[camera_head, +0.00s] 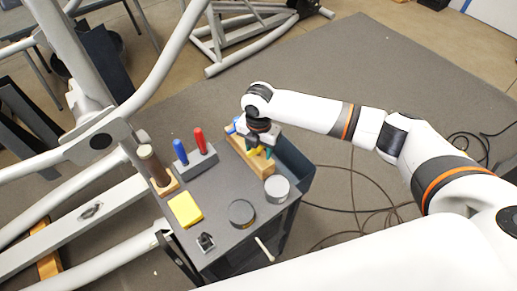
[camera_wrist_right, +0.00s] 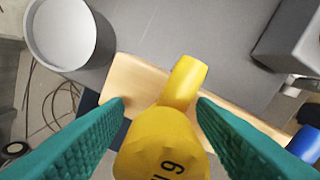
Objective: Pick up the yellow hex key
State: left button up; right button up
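The yellow hex key (camera_wrist_right: 163,150) has a thick rounded handle with a dark "6" on it and a bent yellow end. It stands in a wooden block (camera_head: 262,168), which also shows in the right wrist view (camera_wrist_right: 130,76). In the head view only a small yellow bit (camera_head: 260,150) of it shows under my gripper. My right gripper (camera_wrist_right: 162,103) points down over the block. Its two teal fingers are apart, one on each side of the yellow key, with gaps visible. In the head view my right gripper (camera_head: 262,146) partly hides the block. My left gripper is out of view.
A blue handle (camera_wrist_right: 305,144) is close beside the right finger. A grey round container (camera_head: 277,188) stands near the block. The dark cart top (camera_head: 218,210) also holds a yellow box (camera_head: 185,209), a black disc (camera_head: 241,213) and a grey holder (camera_head: 196,162) with blue and red handles.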

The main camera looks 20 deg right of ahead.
grip_shut()
notch_tip(320, 180, up, 10)
jog(key=shift+r+b, duration=0.1)
jog(key=shift+b, duration=0.7)
jog(key=c, duration=0.5)
grip_release()
grip_shut()
